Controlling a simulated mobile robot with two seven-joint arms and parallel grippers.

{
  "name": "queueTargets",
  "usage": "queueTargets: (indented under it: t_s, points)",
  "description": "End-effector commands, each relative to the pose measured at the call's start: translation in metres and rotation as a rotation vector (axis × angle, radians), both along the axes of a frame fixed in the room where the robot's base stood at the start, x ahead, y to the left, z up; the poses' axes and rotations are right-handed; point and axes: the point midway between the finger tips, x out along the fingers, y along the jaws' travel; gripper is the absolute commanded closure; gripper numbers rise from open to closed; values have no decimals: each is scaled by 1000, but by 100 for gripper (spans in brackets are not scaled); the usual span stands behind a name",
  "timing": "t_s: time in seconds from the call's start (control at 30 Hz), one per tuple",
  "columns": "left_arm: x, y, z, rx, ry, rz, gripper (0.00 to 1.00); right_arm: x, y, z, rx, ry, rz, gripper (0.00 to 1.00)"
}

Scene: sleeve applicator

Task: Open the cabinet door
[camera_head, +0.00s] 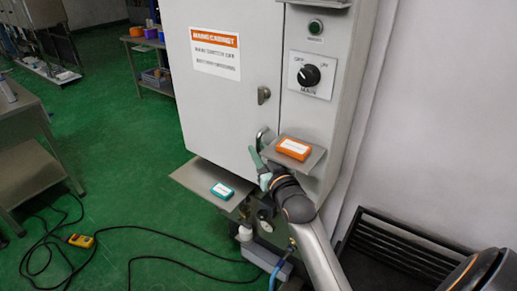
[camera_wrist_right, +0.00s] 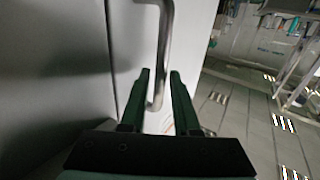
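The grey cabinet door (camera_head: 222,110) stands shut as far as I can see, with a printed orange-and-white label on it. Its curved metal handle (camera_head: 262,136) is low near the door's right edge, and shows close up in the right wrist view (camera_wrist_right: 165,40). My right gripper (camera_head: 257,160) is at the lower end of this handle. In the right wrist view, its green fingers (camera_wrist_right: 160,75) are apart, one on each side of the handle bar, with gaps visible. My left gripper is out of view.
A small shelf with an orange box (camera_head: 293,148) is just right of my right gripper. A lower shelf holds a teal box (camera_head: 222,191). A lock (camera_head: 263,95) sits above the handle. A rotary switch (camera_head: 309,75) is on the right panel. Green floor lies open left, with cables and a yellow pendant (camera_head: 80,240).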

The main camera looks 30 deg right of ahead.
Motion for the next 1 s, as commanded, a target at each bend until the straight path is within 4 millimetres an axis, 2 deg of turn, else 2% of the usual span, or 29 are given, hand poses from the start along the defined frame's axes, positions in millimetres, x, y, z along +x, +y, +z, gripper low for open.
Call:
queueTargets:
  t_s: [0.13,0.4,0.43,0.7,1.0]
  points:
    - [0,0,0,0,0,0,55,8,-2,0,-1,0,0,70]
    - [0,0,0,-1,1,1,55,10,-2,0,0,0,1,70]
    - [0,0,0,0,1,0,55,10,-2,0,0,0,1,71]
    - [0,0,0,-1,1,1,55,9,-2,0,0,0,1,100]
    - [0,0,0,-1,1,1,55,9,-2,0,0,1,0,100]
